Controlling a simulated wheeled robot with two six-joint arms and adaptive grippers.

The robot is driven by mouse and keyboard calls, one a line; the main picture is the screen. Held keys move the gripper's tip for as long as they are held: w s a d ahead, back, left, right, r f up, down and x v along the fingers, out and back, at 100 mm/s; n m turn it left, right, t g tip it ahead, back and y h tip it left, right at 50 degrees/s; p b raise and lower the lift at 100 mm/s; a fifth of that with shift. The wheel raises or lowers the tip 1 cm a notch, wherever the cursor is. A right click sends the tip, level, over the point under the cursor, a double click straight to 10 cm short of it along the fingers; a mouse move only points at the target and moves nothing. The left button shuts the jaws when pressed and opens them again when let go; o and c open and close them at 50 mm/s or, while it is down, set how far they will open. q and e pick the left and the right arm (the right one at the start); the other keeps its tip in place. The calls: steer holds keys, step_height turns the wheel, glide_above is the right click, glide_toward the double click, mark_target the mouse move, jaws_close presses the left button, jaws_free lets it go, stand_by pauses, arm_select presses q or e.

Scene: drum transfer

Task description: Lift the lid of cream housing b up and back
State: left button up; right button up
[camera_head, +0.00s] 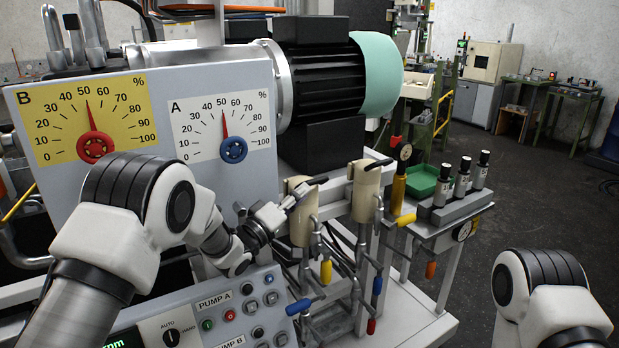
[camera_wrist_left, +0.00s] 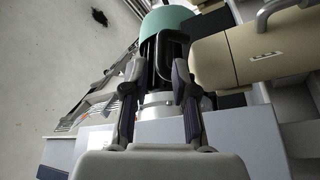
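Two cream housings stand on the pipework in the head view: a left one (camera_head: 303,222) and a right one (camera_head: 366,198). Each has a dark lever-like part on top; which is b I cannot read. My left gripper (camera_head: 290,200) is beside the top of the left housing. In the left wrist view its fingers (camera_wrist_left: 157,75) are spread, with nothing clearly held between them. A cream housing (camera_wrist_left: 240,55) fills the upper right there. My right gripper is out of view.
A grey panel with gauges A (camera_head: 222,125) and B (camera_head: 88,120) stands behind my left arm. A pump button panel (camera_head: 215,315) lies below. A motor (camera_head: 325,80) is behind the housings. A green tray (camera_head: 423,181) stands right. Coloured lever handles hang below the housings.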

mark_target(317, 181)
arm_select(q)
steer(key=p+x, duration=0.1)
steer(key=x, duration=0.6)
steer(key=shift+f, duration=0.1)
jaws_close()
steer(key=w+r+n+p, duration=0.1)
steer(key=p, duration=0.1)
steer(key=a+r+n+y+p, duration=0.1)
steer(key=r+n+p, duration=0.1)
steer(key=w+a+r+n+p, duration=0.1)
steer(key=r+p, duration=0.1)
steer(key=p, duration=0.1)
steer(key=shift+w+n+g+y, duration=0.3)
steer(key=shift+n+y, duration=0.1)
steer(key=shift+w+a, duration=0.15)
